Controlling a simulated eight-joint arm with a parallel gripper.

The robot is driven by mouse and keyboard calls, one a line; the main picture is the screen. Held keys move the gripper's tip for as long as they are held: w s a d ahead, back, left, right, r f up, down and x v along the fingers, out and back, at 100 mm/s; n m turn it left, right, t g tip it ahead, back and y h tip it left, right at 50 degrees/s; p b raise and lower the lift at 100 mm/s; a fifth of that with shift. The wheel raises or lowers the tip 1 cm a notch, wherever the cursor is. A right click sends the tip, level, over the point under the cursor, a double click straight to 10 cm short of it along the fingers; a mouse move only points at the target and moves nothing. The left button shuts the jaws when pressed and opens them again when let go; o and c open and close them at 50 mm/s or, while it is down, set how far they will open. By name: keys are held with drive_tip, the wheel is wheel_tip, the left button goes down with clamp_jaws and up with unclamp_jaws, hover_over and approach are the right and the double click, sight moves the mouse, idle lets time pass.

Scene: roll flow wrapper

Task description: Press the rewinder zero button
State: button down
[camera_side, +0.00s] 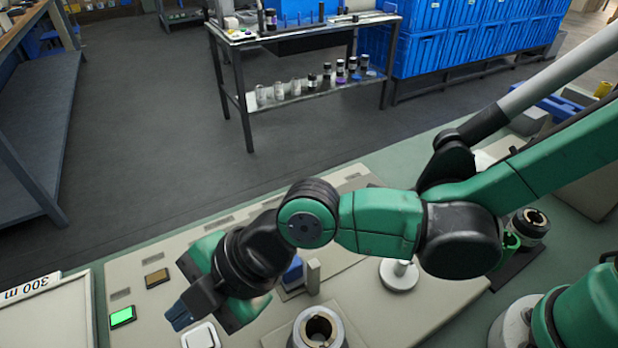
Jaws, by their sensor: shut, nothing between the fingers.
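A beige control panel (240,225) carries several buttons. A lit green button (122,316) and a brown-amber button (157,278) are on its left part. A white square button (200,336) is at the bottom edge. Their labels are too small to read, so I cannot tell which is the rewinder zero button. My gripper (179,317) is shut and empty, its dark blue fingertips low over the panel, between the green and white buttons. I cannot tell whether the tips touch anything. My wrist hides part of the panel behind it.
A blue block (292,272) and a small beige post (313,276) stand right of my wrist. A metal cylinder (318,328) stands in front, and a white round-based post (399,275) is further right. Blue crates (430,60) are far behind.

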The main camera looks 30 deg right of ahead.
sight(207, 337)
drive_tip(key=shift+f, duration=1.8)
drive_tip(key=shift+f, duration=0.15)
idle(0.6)
drive_tip(key=shift+f, duration=0.3)
drive_tip(key=shift+f, duration=0.4)
idle(0.6)
drive_tip(key=shift+r, duration=0.85)
drive_tip(key=shift+r, duration=2.5)
